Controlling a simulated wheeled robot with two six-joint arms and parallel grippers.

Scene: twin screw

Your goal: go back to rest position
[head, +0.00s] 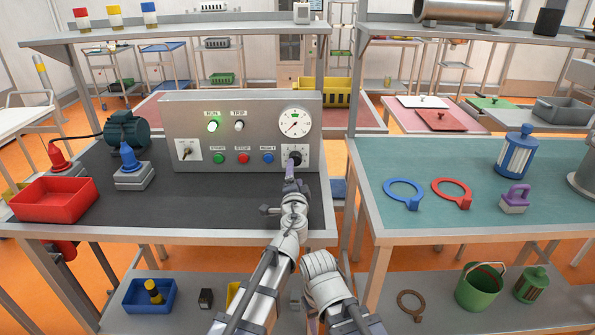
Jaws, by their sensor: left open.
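My left gripper (290,174) is in front of the grey control panel (225,117), just below the dark rotary knob (294,159) at the panel's lower right. Its jaws are open, pointing away from me at the knob. Whether a fingertip touches the knob is too small to tell. My left arm reaches up to it from the bottom edge. My right arm is folded low at the bottom middle, and its gripper does not clearly show.
A red bin (54,200) and two grey blocks with red and blue tops stand left on the dark bench. The green bench (430,225) at right holds a blue ring (403,194), a red ring (452,193), a purple-handled block (515,199) and a blue canister (517,152). Shelves run overhead.

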